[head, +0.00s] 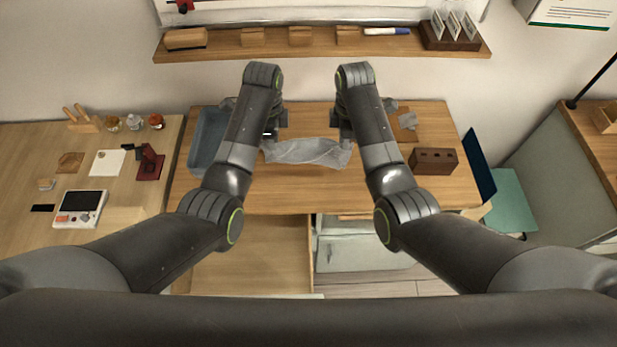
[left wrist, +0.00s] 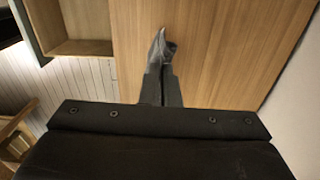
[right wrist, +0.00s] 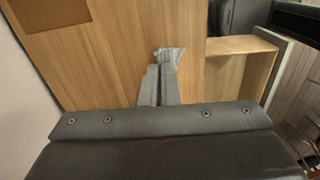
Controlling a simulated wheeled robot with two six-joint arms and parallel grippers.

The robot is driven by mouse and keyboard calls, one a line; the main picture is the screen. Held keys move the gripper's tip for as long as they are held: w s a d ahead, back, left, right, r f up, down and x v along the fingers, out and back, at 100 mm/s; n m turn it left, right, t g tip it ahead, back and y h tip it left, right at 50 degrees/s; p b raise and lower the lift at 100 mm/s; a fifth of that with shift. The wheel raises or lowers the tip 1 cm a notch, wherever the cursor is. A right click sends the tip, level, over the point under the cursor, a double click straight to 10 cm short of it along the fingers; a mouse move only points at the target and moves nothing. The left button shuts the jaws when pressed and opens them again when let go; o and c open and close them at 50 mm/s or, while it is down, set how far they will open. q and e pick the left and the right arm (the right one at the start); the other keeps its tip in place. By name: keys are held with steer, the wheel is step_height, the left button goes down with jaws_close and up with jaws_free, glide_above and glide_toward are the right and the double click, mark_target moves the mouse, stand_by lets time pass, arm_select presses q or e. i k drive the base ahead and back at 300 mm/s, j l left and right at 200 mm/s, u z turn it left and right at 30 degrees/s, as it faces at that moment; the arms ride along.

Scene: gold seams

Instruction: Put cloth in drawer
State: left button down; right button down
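A grey cloth (head: 308,152) stretches between my two grippers over the wooden desk (head: 290,190). My left gripper (head: 270,136) is shut on its left end; this end also shows at the fingertips in the left wrist view (left wrist: 160,50). My right gripper (head: 346,137) is shut on its right end, also seen in the right wrist view (right wrist: 169,57). I cannot tell whether the cloth touches the desk. The drawer (head: 250,265) is pulled open below the desk's front edge and its visible floor is bare. My left arm hides part of it.
A blue-grey bin (head: 205,140) stands on the desk's left side. A brown block with holes (head: 433,160) stands at the right, near a brown mat (head: 404,126). A wall shelf (head: 320,43) runs behind. The desk's front middle is clear.

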mark_target(271, 256)
steer(key=k+j, duration=0.65)
steer(key=j, duration=0.2)
steer(key=u, duration=0.05)
